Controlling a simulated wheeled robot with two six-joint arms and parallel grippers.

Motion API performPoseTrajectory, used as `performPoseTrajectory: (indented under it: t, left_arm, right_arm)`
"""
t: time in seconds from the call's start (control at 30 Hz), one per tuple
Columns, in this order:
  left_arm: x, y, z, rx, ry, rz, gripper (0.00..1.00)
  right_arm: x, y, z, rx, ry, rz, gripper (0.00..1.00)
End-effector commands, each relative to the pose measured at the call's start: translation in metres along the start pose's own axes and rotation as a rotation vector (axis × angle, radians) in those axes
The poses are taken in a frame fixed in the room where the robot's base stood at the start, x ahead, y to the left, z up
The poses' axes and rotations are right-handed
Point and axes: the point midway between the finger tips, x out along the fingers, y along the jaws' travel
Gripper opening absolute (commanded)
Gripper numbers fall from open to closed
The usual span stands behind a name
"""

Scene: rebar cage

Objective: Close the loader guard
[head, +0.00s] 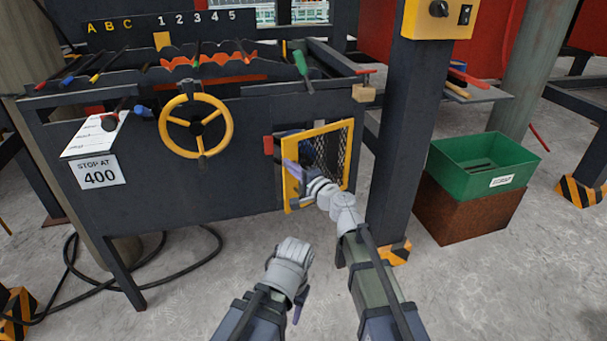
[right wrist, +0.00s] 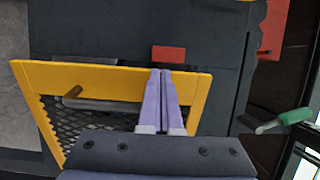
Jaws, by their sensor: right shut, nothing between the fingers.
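The loader guard (head: 350,150) is a yellow-framed mesh door low on the right of the dark machine front. It stands ajar, its left edge swung outward from the opening. In the right wrist view the guard's frame (right wrist: 110,78) and a bar handle (right wrist: 90,103) show. My right gripper (head: 290,166) is shut and empty at the guard's left part. In the right wrist view its fingertips (right wrist: 161,74) overlap the frame; contact cannot be told. My left gripper (head: 298,313) is low in front, its jaws mostly hidden behind my wrist.
A red block (head: 268,145) is left of the guard opening. A yellow handwheel (head: 229,126) projects from the machine front. A dark post (head: 405,130) stands right of the guard. A green bin (head: 505,178) sits on a rusty box farther right.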

Motion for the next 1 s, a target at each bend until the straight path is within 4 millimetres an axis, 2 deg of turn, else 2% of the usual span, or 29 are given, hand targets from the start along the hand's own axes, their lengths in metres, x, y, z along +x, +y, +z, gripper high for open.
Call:
performPoseTrajectory:
  t: [0.03,0.1,0.4,0.63,1.0]
  left_arm:
    - [0.0,0.0,0.0,0.0,0.0,0.0,0.5]
    - [0.0,0.0,0.0,0.0,0.0,0.0,0.5]
    - [0.0,0.0,0.0,0.0,0.0,0.0,0.5]
    - [0.0,0.0,0.0,0.0,0.0,0.0,0.5]
    - [-0.001,0.0,0.0,0.0,0.0,0.0,0.5]
  right_arm:
    - [0.015,0.0,-0.001,0.0,-0.002,0.0,0.0]
    - [0.028,0.0,-0.002,0.0,-0.003,0.0,0.0]
    - [0.066,0.0,-0.007,0.0,-0.002,0.0,0.0]
    - [0.078,0.0,-0.009,0.0,-0.002,0.0,0.0]
    - [0.084,-0.001,-0.012,0.002,0.001,-0.001,0.0]
